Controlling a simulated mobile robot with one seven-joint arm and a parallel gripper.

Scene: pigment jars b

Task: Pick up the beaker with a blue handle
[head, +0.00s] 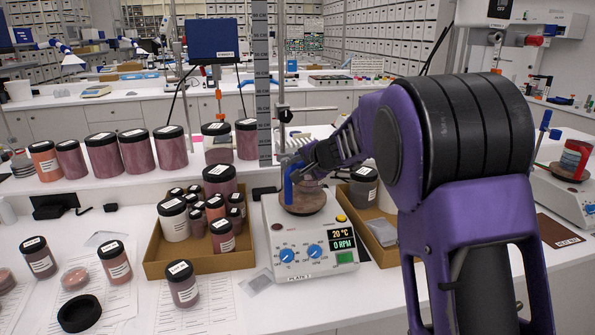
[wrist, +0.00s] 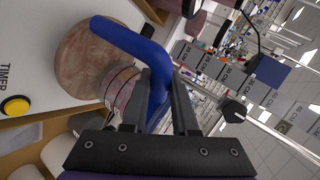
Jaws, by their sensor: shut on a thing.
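The beaker (wrist: 120,88) has a blue handle (wrist: 135,42) and looks clear with pinkish bands. In the head view the blue handle (head: 288,184) shows at the hot plate, and most of the beaker is hidden behind my gripper. My gripper (head: 308,162) is shut on the blue handle; its dark fingers (wrist: 168,92) lie on either side of it in the wrist view. The beaker is at the round brown top (wrist: 78,58) of the hot plate (head: 312,255). I cannot tell whether it touches that top.
A cardboard tray of small jars (head: 153,268) stands left of the hot plate, another tray (head: 383,255) right of it. Large pink jars (head: 137,153) line the shelf behind. A tall ruler (head: 262,90) and a stand rod (head: 281,80) rise just behind the plate.

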